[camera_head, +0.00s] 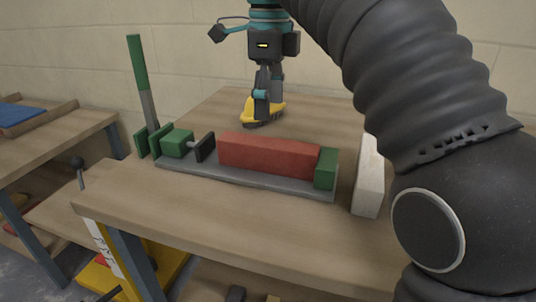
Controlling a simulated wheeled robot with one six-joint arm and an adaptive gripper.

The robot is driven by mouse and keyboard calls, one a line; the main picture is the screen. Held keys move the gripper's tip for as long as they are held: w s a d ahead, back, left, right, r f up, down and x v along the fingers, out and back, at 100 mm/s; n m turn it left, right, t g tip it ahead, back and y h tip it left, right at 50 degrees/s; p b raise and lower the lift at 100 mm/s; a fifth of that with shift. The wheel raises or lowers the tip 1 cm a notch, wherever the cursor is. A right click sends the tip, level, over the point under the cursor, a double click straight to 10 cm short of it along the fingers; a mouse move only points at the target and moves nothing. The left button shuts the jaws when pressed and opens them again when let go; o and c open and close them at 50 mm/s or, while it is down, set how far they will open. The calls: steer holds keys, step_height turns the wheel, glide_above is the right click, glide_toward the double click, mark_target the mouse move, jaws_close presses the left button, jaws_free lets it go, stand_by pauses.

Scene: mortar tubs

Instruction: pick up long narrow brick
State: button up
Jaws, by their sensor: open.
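A long red brick (268,154) lies on a grey clamp bed (240,178) on the wooden table, between a black clamp pad (205,147) and a green end block (326,168). A pale, long narrow block (369,178) stands to the right of the clamp, partly hidden by my arm. My gripper (262,112) points down behind the red brick, apart from both blocks. It is open, with its fingers in front of or around a yellow and dark object (279,108); I cannot tell whether they touch it.
The clamp has a tall green and grey lever (140,80) standing at its left end. Another bench (50,140) with a blue item (18,114) is at the left. The table front (230,220) is bare. A brick wall stands behind. Yellow items lie on the floor below.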

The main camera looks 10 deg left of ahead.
mark_target(267, 142)
step_height(267, 142, down, 5)
steer(key=shift+b, duration=0.6)
steer(key=shift+s+a+f+b, duration=0.15)
steer(key=shift+f+b, duration=0.1)
steer(key=shift+f, duration=0.65)
steer(key=shift+s+d+f+b, duration=0.1)
steer(key=shift+f+b, duration=0.15)
steer(key=shift+f, duration=0.6)
steer(key=shift+s+a+f+b, duration=0.15)
steer(key=shift+f+b, duration=0.1)
steer(key=shift+f, duration=0.65)
steer(key=shift+d, duration=0.1)
jaws_close()
